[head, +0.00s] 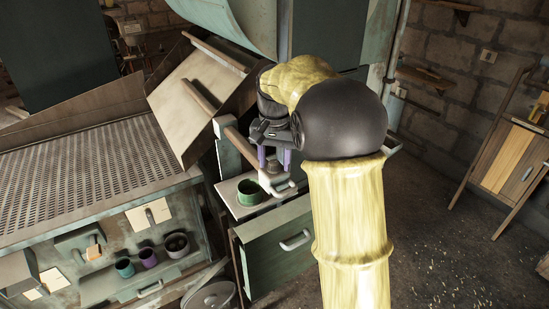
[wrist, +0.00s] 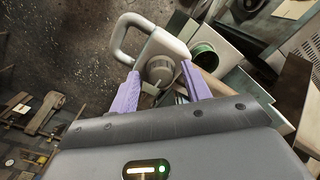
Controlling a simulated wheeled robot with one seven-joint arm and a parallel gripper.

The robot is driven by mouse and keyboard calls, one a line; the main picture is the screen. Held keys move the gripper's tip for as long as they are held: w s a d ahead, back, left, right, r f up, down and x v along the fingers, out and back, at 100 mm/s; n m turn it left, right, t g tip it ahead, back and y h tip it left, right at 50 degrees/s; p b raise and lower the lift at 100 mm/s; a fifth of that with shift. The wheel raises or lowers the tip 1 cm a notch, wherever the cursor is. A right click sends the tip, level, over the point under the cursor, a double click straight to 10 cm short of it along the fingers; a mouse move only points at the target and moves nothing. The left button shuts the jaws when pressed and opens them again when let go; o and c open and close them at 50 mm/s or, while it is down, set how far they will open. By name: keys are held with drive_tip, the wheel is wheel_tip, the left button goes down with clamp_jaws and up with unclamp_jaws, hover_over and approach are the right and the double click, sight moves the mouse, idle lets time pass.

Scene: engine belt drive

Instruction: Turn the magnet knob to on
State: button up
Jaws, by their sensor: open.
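My gripper (head: 274,160) has purple fingers and points down over a pale grey piece with a loop handle (head: 279,187). In the wrist view my gripper (wrist: 160,84) is open, its fingers spread on either side of a round grey knob (wrist: 159,67). The knob sits on the pale grey body, and the loop handle (wrist: 120,38) sticks out to the left. A small lever or pointer shows at the knob's lower edge. I take this for the magnet knob, but no on or off marking is readable. Whether the fingers touch it is unclear.
A green cup (head: 249,193) stands just left of the grey piece, on a narrow cabinet with a drawer (head: 280,248). A perforated bench (head: 85,172) with several small cups below lies left. A wooden rail (head: 238,142) runs close to my gripper. Open floor lies right.

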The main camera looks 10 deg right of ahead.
drive_tip(key=shift+a, duration=0.1)
drive_tip(key=c, duration=1)
drive_tip(key=shift+n, duration=0.4)
drive_tip(key=shift+w+r+n+p, duration=0.1)
drive_tip(key=shift+n+p, duration=0.3)
drive_tip(key=shift+n, duration=0.5)
drive_tip(key=shift+n+p, duration=0.35)
drive_tip(key=shift+n, duration=0.85)
drive_tip(key=n, duration=0.3)
drive_tip(key=shift+n+p, duration=0.3)
drive_tip(key=shift+p, duration=0.1)
drive_tip(key=n+p, duration=0.1)
drive_tip(key=n, duration=0.3)
drive_tip(key=shift+n, duration=0.3)
drive_tip(key=n+p, duration=0.1)
drive_tip(key=n, duration=0.3)
drive_tip(key=shift+n, duration=0.4)
